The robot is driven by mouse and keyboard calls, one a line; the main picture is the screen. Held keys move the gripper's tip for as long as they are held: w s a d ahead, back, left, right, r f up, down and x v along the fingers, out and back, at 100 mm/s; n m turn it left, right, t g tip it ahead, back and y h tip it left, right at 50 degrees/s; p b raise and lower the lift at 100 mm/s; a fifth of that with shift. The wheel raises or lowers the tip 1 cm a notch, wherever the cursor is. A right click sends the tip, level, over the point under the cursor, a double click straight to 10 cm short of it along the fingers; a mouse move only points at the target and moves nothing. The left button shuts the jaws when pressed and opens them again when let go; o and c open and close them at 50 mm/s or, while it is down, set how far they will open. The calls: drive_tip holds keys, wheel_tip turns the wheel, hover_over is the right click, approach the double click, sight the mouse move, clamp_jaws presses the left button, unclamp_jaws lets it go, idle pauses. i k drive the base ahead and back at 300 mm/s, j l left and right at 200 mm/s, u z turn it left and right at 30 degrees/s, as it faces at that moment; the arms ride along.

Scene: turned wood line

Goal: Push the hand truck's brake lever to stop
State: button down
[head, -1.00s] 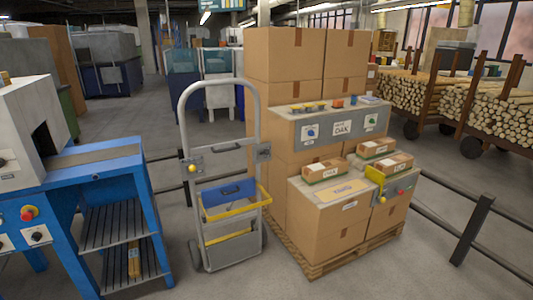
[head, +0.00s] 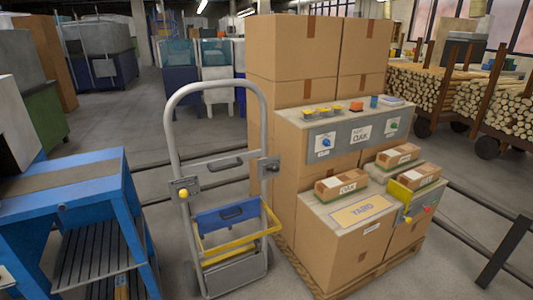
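The hand truck (head: 172,128) stands upright in the middle left of the head view, a grey tube frame with a rounded top handle. A small bracket with a yellow knob (head: 183,193) sits on its left upright. Another grey bracket with a dark knob (head: 269,167) sits on its right upright. I cannot tell for certain which one is the brake lever. My gripper is not in view.
A blue machine table (head: 75,172) stands close at the left. Stacked cartons (head: 292,47) on a wooden pallet (head: 348,286) stand close at the truck's right. Railings (head: 507,250) run at the right. Open floor lies behind the truck at left.

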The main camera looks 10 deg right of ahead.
sight(275, 168)
drive_tip(key=i, duration=1.2)
